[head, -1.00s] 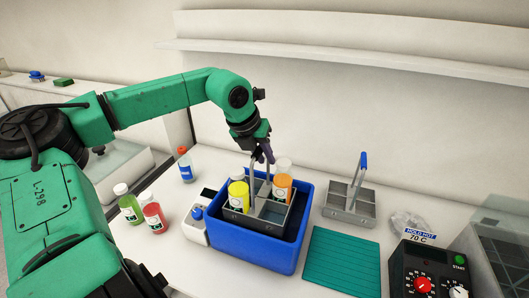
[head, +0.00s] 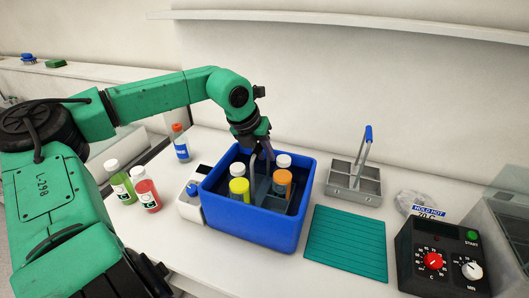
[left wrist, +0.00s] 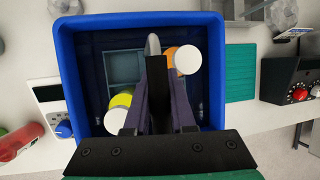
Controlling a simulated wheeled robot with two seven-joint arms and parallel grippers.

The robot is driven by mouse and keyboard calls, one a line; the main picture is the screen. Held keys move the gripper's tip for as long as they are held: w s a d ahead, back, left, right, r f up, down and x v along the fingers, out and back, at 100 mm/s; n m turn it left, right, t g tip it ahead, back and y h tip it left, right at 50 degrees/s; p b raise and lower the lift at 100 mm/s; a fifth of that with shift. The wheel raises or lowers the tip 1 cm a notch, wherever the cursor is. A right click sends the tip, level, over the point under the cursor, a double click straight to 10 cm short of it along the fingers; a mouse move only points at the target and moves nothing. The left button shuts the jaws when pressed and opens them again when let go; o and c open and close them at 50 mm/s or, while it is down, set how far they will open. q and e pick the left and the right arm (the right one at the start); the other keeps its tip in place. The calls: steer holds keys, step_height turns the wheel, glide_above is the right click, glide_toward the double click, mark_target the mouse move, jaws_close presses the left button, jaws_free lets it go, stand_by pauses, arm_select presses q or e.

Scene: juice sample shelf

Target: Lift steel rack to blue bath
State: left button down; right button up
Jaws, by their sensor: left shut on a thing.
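The blue bath (head: 252,227) stands on the bench, and its rim also shows in the left wrist view (left wrist: 67,75). My left gripper (head: 267,155) is above the bath, shut on the rack's handle. In the left wrist view the grey handle end (left wrist: 153,44) sticks out beyond the fingers. The rack's base is mostly hidden by the bath wall. My right gripper is in neither view.
A second steel rack (head: 354,185) with a blue-gripped handle stands empty to the right. A teal mat (head: 345,245) and a black control box (head: 440,255) lie further front right. Green (head: 122,188), red (head: 148,196) and orange-capped (head: 180,148) bottles stand left of the bath.

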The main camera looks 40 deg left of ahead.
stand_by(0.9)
arm_select(q)
steer(key=c, duration=0.7)
jaws_free()
steer(key=shift+s+f, duration=0.1)
steer(key=shift+f, duration=0.1)
steer(key=b+v, duration=0.3)
steer(key=v, duration=1.1)
steer(key=shift+s+d+r, duration=0.1)
steer(key=shift+r, duration=0.3)
